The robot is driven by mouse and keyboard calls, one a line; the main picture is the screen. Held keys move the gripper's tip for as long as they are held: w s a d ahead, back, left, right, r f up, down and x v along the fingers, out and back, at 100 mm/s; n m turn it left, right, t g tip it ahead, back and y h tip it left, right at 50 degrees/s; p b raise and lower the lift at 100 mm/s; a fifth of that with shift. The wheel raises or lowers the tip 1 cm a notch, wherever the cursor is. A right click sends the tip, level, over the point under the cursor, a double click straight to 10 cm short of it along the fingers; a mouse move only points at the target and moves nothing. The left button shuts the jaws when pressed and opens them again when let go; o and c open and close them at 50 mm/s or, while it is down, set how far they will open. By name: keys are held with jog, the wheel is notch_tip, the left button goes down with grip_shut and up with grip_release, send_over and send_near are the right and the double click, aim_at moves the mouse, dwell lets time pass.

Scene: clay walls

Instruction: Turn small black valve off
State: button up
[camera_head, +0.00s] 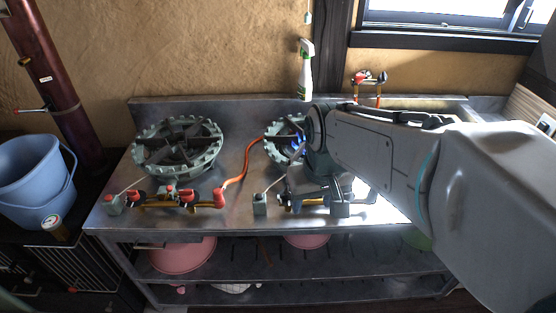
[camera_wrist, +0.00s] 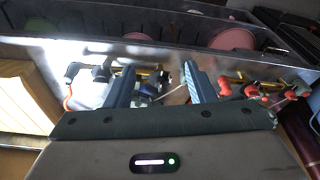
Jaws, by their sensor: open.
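My gripper (camera_wrist: 160,70) is open, its two blue-grey fingers apart and pointing at the stove's front pipework in the wrist view. Small black valve parts (camera_wrist: 147,88) show in the gap between the fingers, close to the left finger, with no clear contact visible. More black valve fittings (camera_wrist: 101,73) sit left of the left finger. In the head view, dark fittings (camera_head: 284,200) show on the right burner's front pipe, below my arm. My arm covers much of that burner and its pipe. The handle's exact angle is too small to tell.
The left burner (camera_head: 178,146) has red valves (camera_head: 187,195) along its front pipe. An orange hose (camera_head: 244,165) runs between the burners. A spray bottle (camera_head: 305,72) and a red-handled tap (camera_head: 369,78) stand at the back. A blue bucket (camera_head: 38,180) is at left.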

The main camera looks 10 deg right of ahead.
jog(key=w+f+n+g+p, duration=0.1)
jog(key=w+f+n, duration=0.1)
jog(key=w, duration=0.8)
jog(key=w+f+n+g, duration=0.1)
jog(key=w+f+n, duration=0.15)
jog(key=w, duration=0.85)
jog(key=f, duration=0.7)
jog(key=f+p, duration=0.1)
jog(key=f, duration=0.6)
jog(key=shift+s+d, duration=0.1)
jog(key=shift+s, duration=0.1)
jog(key=shift+m, duration=0.25)
jog(key=c, duration=1)
